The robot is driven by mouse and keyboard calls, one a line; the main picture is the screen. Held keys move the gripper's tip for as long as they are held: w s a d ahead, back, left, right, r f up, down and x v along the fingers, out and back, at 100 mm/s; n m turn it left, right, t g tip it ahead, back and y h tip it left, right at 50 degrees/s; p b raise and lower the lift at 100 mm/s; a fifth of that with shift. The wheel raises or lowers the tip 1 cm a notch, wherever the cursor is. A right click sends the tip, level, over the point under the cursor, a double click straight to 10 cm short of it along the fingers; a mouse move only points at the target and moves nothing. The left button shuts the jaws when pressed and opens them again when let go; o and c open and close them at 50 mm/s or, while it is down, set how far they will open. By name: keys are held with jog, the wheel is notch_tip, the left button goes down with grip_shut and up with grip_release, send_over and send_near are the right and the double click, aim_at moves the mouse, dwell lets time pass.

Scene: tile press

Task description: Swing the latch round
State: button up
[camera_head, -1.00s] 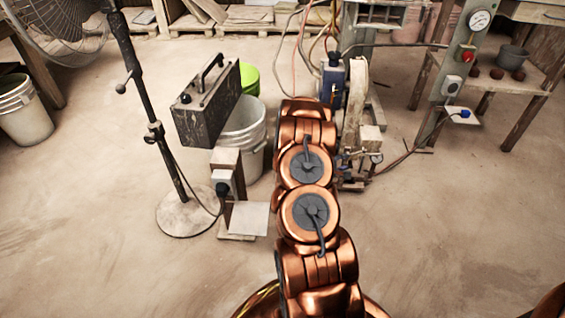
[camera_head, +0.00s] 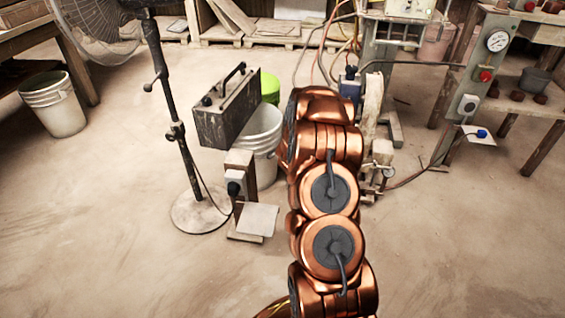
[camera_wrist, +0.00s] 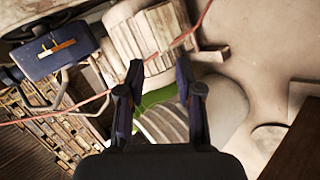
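I cannot make out for certain which part is the latch. In the wrist view, a dark blue box (camera_wrist: 50,55) with an orange-brown strip (camera_wrist: 53,50) across its face lies at the upper left, apart from my fingers; I cannot tell if the strip is a latch. My gripper (camera_wrist: 160,74) is open, with its two dark fingers apart and nothing between them. A green and a ribbed pale bucket show beyond the fingers. In the head view, my copper arm hides my gripper and part of the press machine (camera_head: 393,30).
A dark box with a handle (camera_head: 228,108) stands left of my arm, by a white bucket (camera_head: 262,135) and a fan stand (camera_head: 178,130). A post with a gauge (camera_head: 497,41) stands right. Hoses and cables hang around the press. The near floor is open.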

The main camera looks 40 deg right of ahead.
jog(key=w+a+r+t+y, duration=0.1)
jog(key=w+a+r+y, duration=0.1)
jog(key=a, duration=0.4)
jog(key=w+a+r+t+y, duration=0.1)
jog(key=w+a+r+y, duration=0.1)
jog(key=a, duration=0.4)
jog(key=shift+w+a+r, duration=0.3)
jog(key=shift+w+r, duration=0.25)
jog(key=shift+w, duration=0.4)
jog(key=shift+c, duration=0.3)
